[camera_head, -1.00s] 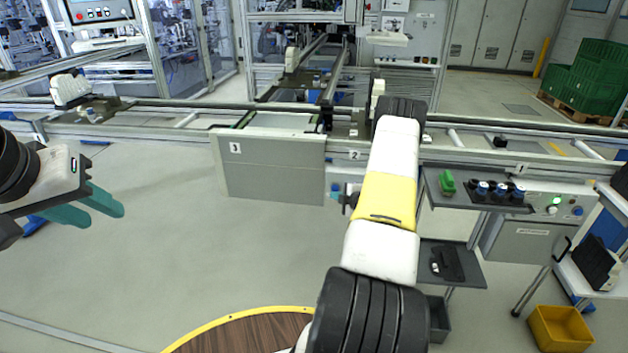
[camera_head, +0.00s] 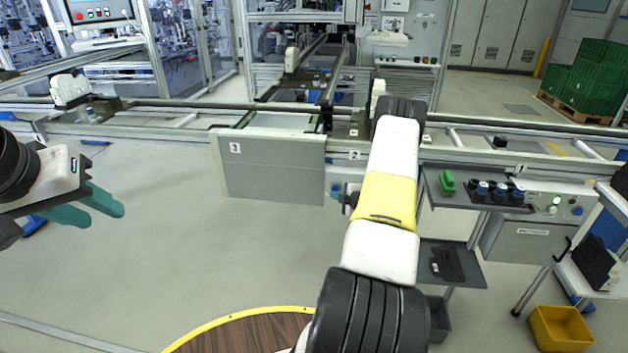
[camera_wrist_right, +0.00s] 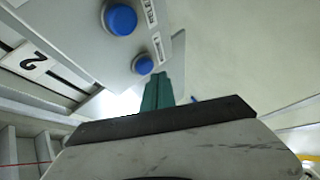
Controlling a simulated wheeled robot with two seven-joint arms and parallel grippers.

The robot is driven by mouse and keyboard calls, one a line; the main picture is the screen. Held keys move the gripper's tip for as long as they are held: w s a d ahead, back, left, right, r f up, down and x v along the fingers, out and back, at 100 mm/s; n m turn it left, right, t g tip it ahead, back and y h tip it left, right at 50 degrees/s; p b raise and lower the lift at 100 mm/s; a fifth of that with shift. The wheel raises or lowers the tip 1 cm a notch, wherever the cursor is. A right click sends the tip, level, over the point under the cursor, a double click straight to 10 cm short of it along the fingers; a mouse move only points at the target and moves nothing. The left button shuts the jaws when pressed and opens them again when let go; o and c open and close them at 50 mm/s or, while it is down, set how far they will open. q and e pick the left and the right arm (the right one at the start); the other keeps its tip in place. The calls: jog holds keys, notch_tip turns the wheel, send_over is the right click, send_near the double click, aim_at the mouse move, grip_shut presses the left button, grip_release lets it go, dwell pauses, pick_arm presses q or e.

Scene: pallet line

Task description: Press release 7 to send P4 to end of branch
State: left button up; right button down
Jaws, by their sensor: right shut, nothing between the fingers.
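The grey button panel (camera_wrist_right: 85,25) fills the upper left of the right wrist view. It carries two blue buttons, one upper (camera_wrist_right: 120,18) and one lower (camera_wrist_right: 143,64), with small labels beside them that I cannot read. My right gripper (camera_wrist_right: 157,78) is shut and empty, its teal tips close to the lower button; I cannot tell whether they touch. In the head view the right gripper (camera_head: 337,196) is mostly hidden by my arm, below the sign 2 (camera_head: 355,155). My left gripper (camera_head: 106,215) is open and empty at the left. I cannot identify P4 among the carriers on the line.
The conveyor (camera_head: 180,130) runs across the view, with a white-topped carrier (camera_head: 70,90) at left. A grey panel marked 3 (camera_head: 275,170) hangs beneath it. A shelf (camera_head: 475,198) with small parts and a yellow bin (camera_head: 560,328) stand at right.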

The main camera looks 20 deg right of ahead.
jog(key=shift+w+d, duration=0.2)
jog(key=shift+w, duration=0.1)
jog(key=shift+w+d, duration=0.25)
jog(key=shift+w, duration=0.15)
dwell(1.0)
jog(key=shift+s, duration=0.15)
jog(key=shift+s+a, duration=0.45)
jog(key=shift+s, duration=0.15)
